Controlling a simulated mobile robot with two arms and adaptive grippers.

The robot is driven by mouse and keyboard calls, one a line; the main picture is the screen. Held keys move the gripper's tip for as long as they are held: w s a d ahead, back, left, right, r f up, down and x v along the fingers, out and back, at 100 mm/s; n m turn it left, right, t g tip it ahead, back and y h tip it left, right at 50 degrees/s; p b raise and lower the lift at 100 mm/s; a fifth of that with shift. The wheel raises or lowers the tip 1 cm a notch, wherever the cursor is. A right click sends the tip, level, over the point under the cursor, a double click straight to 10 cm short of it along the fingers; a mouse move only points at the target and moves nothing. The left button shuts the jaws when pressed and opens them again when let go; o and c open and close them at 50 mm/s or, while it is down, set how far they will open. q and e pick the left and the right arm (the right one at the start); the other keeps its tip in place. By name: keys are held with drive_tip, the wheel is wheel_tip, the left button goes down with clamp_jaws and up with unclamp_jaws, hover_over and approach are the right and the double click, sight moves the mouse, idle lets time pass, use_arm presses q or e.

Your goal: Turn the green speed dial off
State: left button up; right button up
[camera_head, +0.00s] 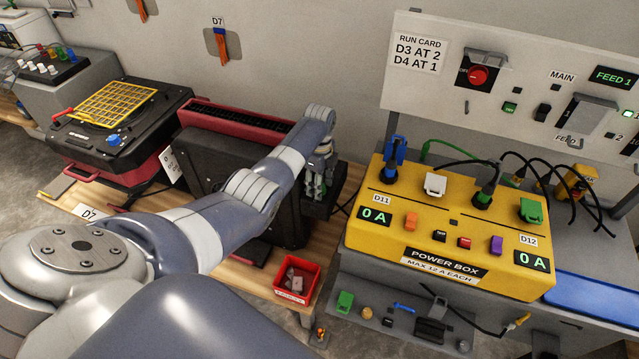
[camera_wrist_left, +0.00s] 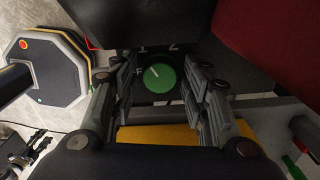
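The green speed dial (camera_wrist_left: 159,77) shows in the left wrist view as a round green knob with a pale pointer line, set on a dark panel. Its pointer leans to the upper left, and the marks "1" and "2" are partly visible above it. My left gripper (camera_wrist_left: 160,88) is open, with one finger on each side of the dial. I cannot tell whether the fingers touch it. In the head view my left gripper (camera_head: 318,172) is at the right end of the black and red machine (camera_head: 235,125); the dial is hidden there.
The yellow power box (camera_head: 365,235) with cables stands right of my left gripper. A small red bin (camera_head: 313,282) sits at the wooden table's front edge. A black machine with a yellow grid (camera_head: 105,103) stands at left. The wall panel (camera_head: 440,88) is behind.

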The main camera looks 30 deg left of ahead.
use_arm(q)
drive_tip(key=c, duration=0.6)
drive_tip(key=shift+o, duration=0.2)
drive_tip(key=shift+n, duration=0.3)
drive_tip(key=shift+r+n+p, duration=0.1)
drive_tip(key=shift+n+p, duration=0.2)
drive_tip(key=shift+n, duration=0.2)
drive_tip(key=shift+n+p, duration=0.5)
drive_tip(key=shift+n, duration=1.6)
drive_tip(key=o, duration=1.1)
drive_tip(key=shift+c, duration=0.2)
